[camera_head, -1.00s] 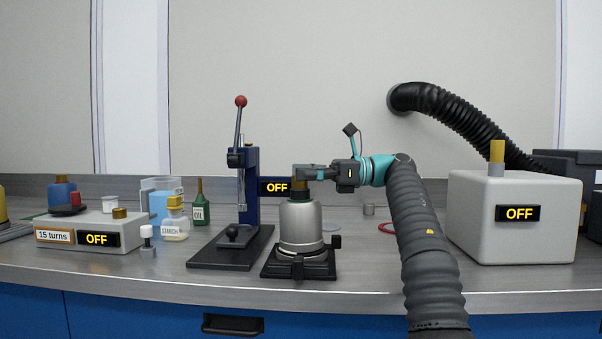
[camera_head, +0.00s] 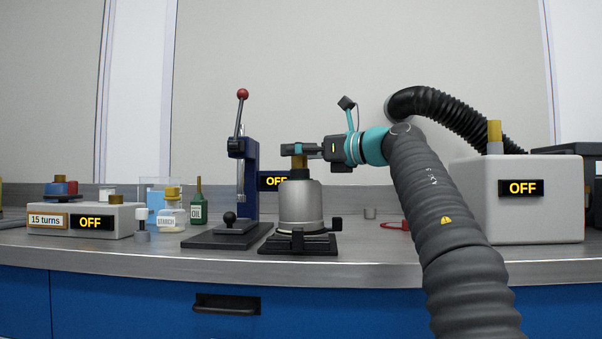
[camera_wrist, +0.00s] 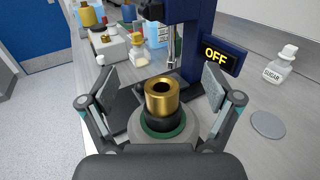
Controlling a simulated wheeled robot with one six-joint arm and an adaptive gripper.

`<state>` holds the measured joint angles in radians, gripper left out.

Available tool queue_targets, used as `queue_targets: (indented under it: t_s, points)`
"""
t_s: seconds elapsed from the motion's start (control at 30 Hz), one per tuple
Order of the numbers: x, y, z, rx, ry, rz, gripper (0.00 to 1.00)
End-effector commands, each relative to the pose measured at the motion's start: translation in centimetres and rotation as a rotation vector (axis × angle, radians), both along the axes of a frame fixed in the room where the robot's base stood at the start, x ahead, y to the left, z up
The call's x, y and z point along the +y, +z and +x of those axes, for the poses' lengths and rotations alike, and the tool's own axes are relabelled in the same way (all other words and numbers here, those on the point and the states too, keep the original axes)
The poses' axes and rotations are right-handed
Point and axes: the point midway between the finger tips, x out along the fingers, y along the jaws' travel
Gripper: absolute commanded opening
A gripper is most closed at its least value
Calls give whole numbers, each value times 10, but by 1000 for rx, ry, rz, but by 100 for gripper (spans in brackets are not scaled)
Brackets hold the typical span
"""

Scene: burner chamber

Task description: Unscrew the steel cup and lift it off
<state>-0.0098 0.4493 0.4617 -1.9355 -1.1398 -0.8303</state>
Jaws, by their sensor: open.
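The steel cup (camera_head: 301,207) stands upright, mouth down, in a black clamp base (camera_head: 298,244) on the bench. A brass collar (camera_head: 299,162) rises from its top. In the wrist view the brass collar (camera_wrist: 161,97) has a dark hole in its top, with a black part and a green ring below it. The cup's grey top (camera_wrist: 137,132) shows around the ring. My gripper (camera_head: 299,149) comes in level from the right at the height of the collar's top. In the wrist view my open fingers (camera_wrist: 171,90) stand on either side of the collar, with gaps to both sides.
A lever press (camera_head: 250,180) stands close on the left. Farther left are a starch bottle (camera_head: 172,213), a green oil bottle (camera_head: 197,205) and a box marked 15 turns (camera_head: 85,220). A grey box (camera_head: 517,210) stands right. A sugar bottle (camera_wrist: 280,66) shows in the wrist view.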

Motion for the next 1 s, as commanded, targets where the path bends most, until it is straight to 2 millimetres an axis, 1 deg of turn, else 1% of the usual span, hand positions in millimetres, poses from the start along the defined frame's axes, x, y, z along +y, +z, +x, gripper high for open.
queue_targets:
  t_s: [0.03, 0.4, 0.67, 1.0]
  points:
    - [1, -1, -3, -2, -36, 1, 89]
    - [2, 2, -1, 2, -297, -1, 89]
    - [1, 2, 0, 0, -380, -1, 89]
    - [1, 9, 0, 3, -554, -2, 89]
